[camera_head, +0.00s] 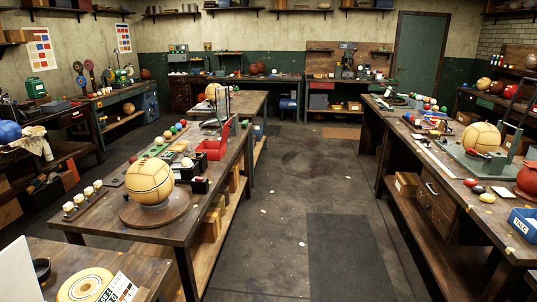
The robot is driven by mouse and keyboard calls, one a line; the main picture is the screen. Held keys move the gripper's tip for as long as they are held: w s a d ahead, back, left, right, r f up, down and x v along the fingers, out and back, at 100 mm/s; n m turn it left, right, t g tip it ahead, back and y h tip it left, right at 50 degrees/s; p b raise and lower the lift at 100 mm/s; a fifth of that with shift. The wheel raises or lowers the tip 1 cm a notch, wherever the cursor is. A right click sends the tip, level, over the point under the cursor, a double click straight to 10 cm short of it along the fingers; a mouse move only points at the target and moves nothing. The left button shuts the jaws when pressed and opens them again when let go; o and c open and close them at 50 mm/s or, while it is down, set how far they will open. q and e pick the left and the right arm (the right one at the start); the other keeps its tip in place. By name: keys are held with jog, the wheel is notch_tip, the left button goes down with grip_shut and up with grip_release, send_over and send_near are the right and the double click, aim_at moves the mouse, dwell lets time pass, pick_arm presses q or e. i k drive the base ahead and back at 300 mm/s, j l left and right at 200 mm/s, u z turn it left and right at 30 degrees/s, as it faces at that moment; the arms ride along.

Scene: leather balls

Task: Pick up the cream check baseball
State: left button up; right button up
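A large cream ball (149,180) with dark crossing lines rests on a round wooden stand (155,212) on the left workbench. A similar cream ball (481,137) with lines sits on the green fixture on the right workbench. A smaller pale ball (213,91) is farther back on the left bench. Several small balls, some of them pale, lie along the left bench. I cannot tell which one is the cream check baseball. Neither of my grippers is in view.
The left workbench (103,228) also carries a red bin (213,149) and small white-topped items. A near table holds a round cream-and-yellow disc (85,285). The right workbench (405,140) is cluttered, with a blue bin (525,224). The aisle floor (290,190) between the benches is open.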

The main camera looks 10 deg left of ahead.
aim_at(186, 162)
jog(key=i+l+u, duration=0.1)
jog(key=i+u, duration=0.35)
jog(key=i+l+u, duration=1.4)
jog(key=k, duration=0.05)
